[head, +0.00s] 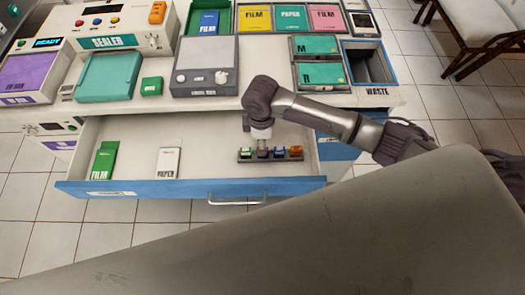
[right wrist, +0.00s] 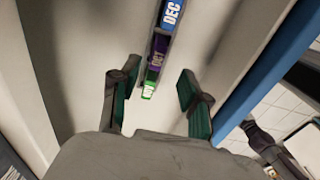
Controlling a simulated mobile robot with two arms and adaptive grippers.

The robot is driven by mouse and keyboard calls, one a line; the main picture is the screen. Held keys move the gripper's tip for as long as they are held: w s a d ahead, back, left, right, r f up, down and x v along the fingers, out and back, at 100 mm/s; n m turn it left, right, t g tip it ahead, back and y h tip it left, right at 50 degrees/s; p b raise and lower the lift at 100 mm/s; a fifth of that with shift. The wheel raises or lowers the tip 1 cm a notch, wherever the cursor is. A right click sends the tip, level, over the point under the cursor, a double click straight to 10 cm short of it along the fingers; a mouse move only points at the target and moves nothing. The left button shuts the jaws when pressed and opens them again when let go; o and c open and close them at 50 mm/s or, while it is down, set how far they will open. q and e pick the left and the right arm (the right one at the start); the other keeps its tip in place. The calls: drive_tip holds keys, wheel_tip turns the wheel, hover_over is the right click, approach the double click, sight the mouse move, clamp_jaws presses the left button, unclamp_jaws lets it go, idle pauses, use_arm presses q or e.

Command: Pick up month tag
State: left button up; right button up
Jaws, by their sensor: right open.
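In the right wrist view I see a blue tag (right wrist: 171,14) marked DEC, a purple tag (right wrist: 158,52) that seems to read OCT, and a green-and-white tag (right wrist: 149,89). My right gripper (right wrist: 158,82) is open, with the green and purple tags showing between its fingers and nothing held. In the head view the right gripper (head: 262,145) points down over the rack and partly hides it. My left gripper is not in view.
The drawer (head: 150,187) has a blue front and also holds a green film box (head: 104,160) and a white paper box (head: 168,162). The drawer walls stand beside the gripper. The counter above carries a sealer (head: 110,65), a grey device (head: 206,70) and a waste bin (head: 368,62).

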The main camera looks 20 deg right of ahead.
drive_tip(key=shift+d+f+p, duration=0.15)
drive_tip(key=shift+f+p, duration=0.15)
drive_tip(key=shift+f, duration=0.4)
wheel_tip(320, 180, down, 3)
drive_tip(key=shift+w+d+r, duration=0.1)
drive_tip(key=shift+d+r, duration=0.05)
drive_tip(key=shift+f, duration=0.55)
drive_tip(key=c, duration=0.7)
clamp_jaws()
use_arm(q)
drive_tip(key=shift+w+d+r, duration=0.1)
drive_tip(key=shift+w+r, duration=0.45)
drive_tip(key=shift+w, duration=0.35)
